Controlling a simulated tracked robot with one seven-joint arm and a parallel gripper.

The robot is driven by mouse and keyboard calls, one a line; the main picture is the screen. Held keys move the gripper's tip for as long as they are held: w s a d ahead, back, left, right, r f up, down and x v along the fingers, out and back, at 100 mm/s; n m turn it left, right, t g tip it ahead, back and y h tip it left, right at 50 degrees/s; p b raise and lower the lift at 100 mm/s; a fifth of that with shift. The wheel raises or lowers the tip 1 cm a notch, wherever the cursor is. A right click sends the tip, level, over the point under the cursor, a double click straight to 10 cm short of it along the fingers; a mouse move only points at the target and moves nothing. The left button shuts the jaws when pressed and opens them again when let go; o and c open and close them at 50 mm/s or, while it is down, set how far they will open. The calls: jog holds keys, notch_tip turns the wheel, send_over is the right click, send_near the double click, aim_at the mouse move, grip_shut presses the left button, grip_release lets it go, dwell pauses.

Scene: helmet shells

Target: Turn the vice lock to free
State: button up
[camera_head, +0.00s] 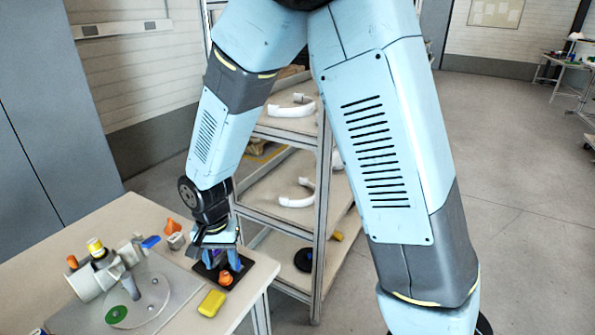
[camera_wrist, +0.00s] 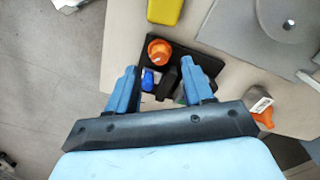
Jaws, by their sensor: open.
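A pale grey vice-like fixture (camera_head: 90,281) stands on a grey plate at the left of the table in the head view. It carries a yellow cap (camera_head: 95,246), an orange knob (camera_head: 72,262) and a blue lever-like piece (camera_head: 150,241); I cannot tell which part is the lock. My gripper (camera_head: 216,260) points down over a black tray (camera_head: 230,285), right of the fixture. In the wrist view its blue fingers (camera_wrist: 161,76) are apart, with nothing clearly held between them. The tray (camera_wrist: 150,38) there holds an orange round piece (camera_wrist: 159,50), a blue piece (camera_wrist: 150,79) and dark pieces.
A yellow block (camera_head: 211,303) lies in front of the tray. A grey block (camera_head: 176,240) and an orange piece (camera_head: 173,225) stand behind, between fixture and tray. Shelves (camera_head: 285,215) stand beyond the table.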

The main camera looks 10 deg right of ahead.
aim_at(226, 273)
notch_tip(226, 273, up, 10)
jog(key=d+r+t, duration=0.1)
jog(key=d+r, duration=0.5)
jog(key=d, duration=0.3)
jog(key=d+r+n+t, duration=0.1)
jog(key=d+r, duration=0.5)
jog(key=d, duration=0.3)
jog(key=shift+s+d+r+t+y, duration=0.15)
jog(key=shift+s+r+t+y, duration=0.15)
jog(key=shift+s+y, duration=0.15)
jog(key=s+d+r+t, duration=0.1)
jog(key=s+d+r, duration=0.1)
jog(key=s+d, duration=0.3)
jog(key=s+d+r+n+t, duration=0.1)
jog(key=s+d+r+t, duration=0.1)
jog(key=s+d, duration=0.3)
jog(key=d+r+h, duration=0.1)
jog(key=d, duration=0.1)
jog(key=shift+d+r, duration=0.3)
jog(key=shift+r, duration=0.05)
